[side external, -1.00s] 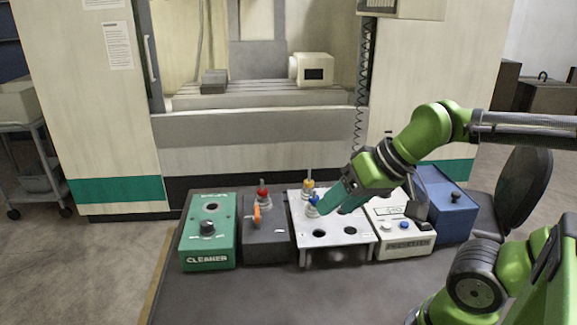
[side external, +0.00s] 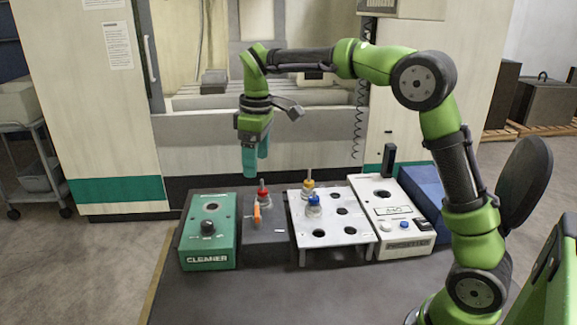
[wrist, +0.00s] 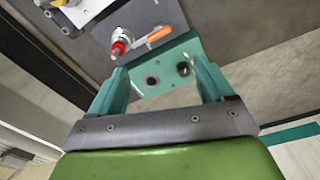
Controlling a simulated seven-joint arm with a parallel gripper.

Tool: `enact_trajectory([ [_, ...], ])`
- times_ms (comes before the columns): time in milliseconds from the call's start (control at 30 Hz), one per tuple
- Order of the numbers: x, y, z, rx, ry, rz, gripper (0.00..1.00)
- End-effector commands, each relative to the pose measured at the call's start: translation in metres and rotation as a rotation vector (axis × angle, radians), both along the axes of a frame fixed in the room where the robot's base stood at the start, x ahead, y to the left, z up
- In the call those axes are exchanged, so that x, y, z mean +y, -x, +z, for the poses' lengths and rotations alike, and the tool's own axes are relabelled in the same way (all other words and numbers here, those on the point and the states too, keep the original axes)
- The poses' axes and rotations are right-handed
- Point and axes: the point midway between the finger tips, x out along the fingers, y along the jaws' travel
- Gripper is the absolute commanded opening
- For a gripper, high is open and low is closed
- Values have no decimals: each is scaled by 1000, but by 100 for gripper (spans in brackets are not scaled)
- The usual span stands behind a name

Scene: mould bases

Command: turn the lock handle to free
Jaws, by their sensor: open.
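The lock handle is an orange lever (side external: 256,212) on the front of the dark grey block (side external: 265,240). In the wrist view the orange lever (wrist: 159,34) lies beside a red-collared tool holder (wrist: 120,44). That holder (side external: 263,194) stands upright in the block in the side view. My gripper (side external: 256,170) is above and behind the block, fingers pointing down, apart from the holder and lever. In the wrist view my gripper (wrist: 160,80) has its teal fingers spread with nothing between them.
The green cleaner box (side external: 208,252) stands left of the block. A white plate (side external: 345,252) with holes, holding yellow (side external: 308,186) and blue (side external: 314,204) holders, stands right. The presetter box (side external: 390,212) and a blue box (side external: 425,190) are further right. The front table (side external: 270,295) is clear.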

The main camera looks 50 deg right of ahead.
Motion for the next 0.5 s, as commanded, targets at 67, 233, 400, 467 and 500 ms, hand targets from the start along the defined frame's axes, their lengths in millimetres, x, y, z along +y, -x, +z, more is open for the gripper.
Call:
enact_trajectory([
  [67, -2, -15, 4, 28, 17, 107, 81],
  [233, -3, -15, 29, 46, 23, 277, 81],
  [400, -1, -11, 22, 64, 14, 333, 81],
  [467, -1, -11, 16, 64, 15, 335, 81],
  [500, -1, -10, 10, 66, 14, 333, 81],
])
